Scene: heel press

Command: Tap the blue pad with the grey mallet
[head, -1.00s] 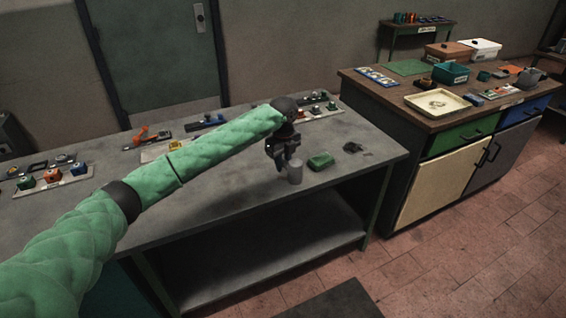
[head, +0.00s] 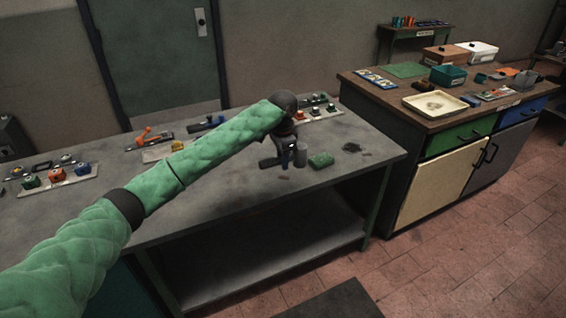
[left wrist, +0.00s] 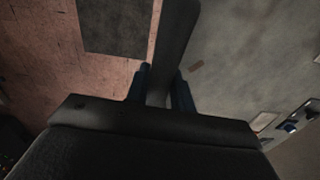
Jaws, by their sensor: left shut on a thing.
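My left gripper (head: 287,157) is over the front right part of the grey workbench (head: 230,190). In the left wrist view its two blue fingers (left wrist: 162,90) are shut on a dark grey handle, which I take for the grey mallet's (left wrist: 174,42). In the head view a grey cylinder, likely the mallet's head (head: 301,158), shows just right of the fingers. I cannot tell whether it touches the bench. No blue pad shows clearly near the gripper; it may be hidden. My right gripper is not in view.
Several parts and tools line the bench's back. The front left of the bench is clear.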

